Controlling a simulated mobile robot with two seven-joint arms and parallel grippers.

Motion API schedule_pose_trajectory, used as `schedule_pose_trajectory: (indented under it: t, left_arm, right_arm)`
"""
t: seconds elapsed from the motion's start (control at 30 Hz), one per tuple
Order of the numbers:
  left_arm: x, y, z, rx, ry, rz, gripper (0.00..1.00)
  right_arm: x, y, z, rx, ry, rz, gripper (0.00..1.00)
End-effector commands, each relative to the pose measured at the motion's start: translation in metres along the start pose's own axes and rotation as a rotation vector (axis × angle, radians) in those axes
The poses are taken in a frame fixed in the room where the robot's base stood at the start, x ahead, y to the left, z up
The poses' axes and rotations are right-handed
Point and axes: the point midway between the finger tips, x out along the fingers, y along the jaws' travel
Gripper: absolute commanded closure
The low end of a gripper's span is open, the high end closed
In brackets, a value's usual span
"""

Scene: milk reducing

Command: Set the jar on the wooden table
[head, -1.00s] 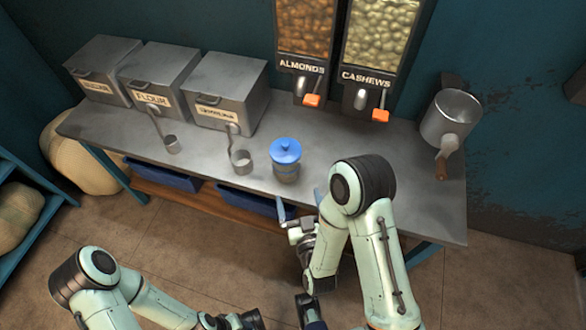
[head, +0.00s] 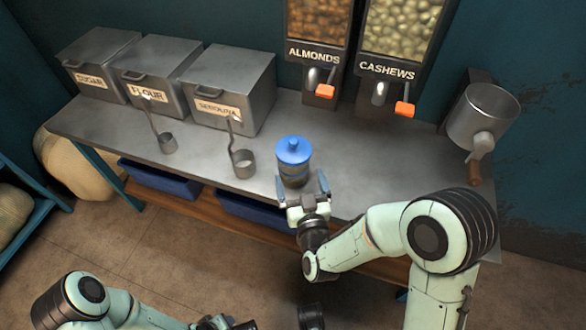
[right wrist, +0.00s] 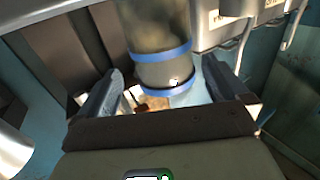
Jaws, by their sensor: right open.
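The jar (head: 293,168), with a blue lid, stands upright near the front edge of the grey metal-topped table (head: 330,160). In the right wrist view the jar (right wrist: 160,50) has blue bands and lies between and ahead of the two fingers. My right gripper (head: 302,183) is open at the jar's front side, its fingers on either side of the jar's lower part; contact is not clear. My left gripper (head: 215,322) is low at the bottom edge, partly cut off, and its jaws are unclear. I see no separate wooden table.
Sugar (head: 100,65), flour (head: 155,78) and semolina (head: 230,90) bins stand at the back left, with scoops (head: 243,162) in front. Almond (head: 318,45) and cashew (head: 398,50) dispensers hang behind. A metal pot-like device (head: 483,118) is at right. Blue crates (head: 160,178) sit below on a wooden shelf.

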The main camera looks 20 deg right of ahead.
Motion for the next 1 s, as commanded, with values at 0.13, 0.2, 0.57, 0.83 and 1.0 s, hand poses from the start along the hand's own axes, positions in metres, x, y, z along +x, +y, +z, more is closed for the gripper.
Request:
schedule_pose_trajectory:
  t: [0.13,0.2,0.57,0.83,1.0]
  left_arm:
    - [0.000,0.000,0.000,0.001,0.001,0.001,0.57]
    - [0.001,0.000,-0.001,0.001,0.002,0.000,0.57]
    - [0.005,-0.001,-0.006,-0.001,0.018,-0.001,0.57]
    - [0.005,-0.001,-0.006,-0.001,0.019,-0.001,0.57]
    - [0.005,-0.001,-0.006,-0.001,0.019,-0.001,0.57]
  right_arm:
    - [0.009,0.000,0.000,-0.001,0.000,0.001,0.00]
    - [0.017,-0.001,-0.001,-0.001,0.000,0.001,0.00]
    - [0.058,-0.003,-0.003,-0.001,-0.001,0.000,0.00]
    - [0.058,-0.003,-0.003,-0.001,-0.001,0.000,0.23]
    - [0.058,-0.003,-0.004,0.000,0.002,0.000,0.60]
